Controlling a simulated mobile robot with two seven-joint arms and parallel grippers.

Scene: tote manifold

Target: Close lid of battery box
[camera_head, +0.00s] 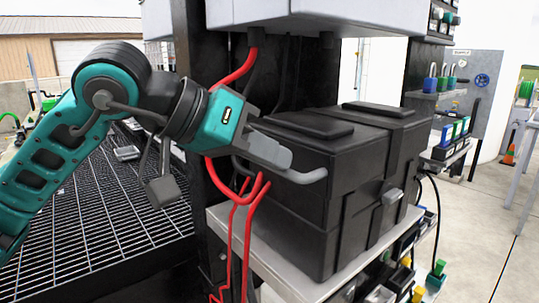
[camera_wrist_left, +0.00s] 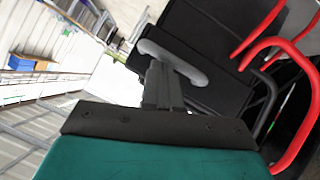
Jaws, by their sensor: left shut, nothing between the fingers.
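The black battery box (camera_head: 350,190) stands on a light shelf. Its lid (camera_head: 310,135) lies flat across the top and looks down; I see no clear gap under it. A grey latch (camera_head: 393,196) is on its front side. In the left wrist view the shut fingers (camera_wrist_left: 172,62) show against the black box (camera_wrist_left: 205,45). My right gripper is out of view.
Red cables (camera_head: 240,195) hang by a black post (camera_head: 205,100) left of the box. A black grating (camera_head: 120,215) lies below my left arm. Open floor (camera_head: 485,220) lies to the right.

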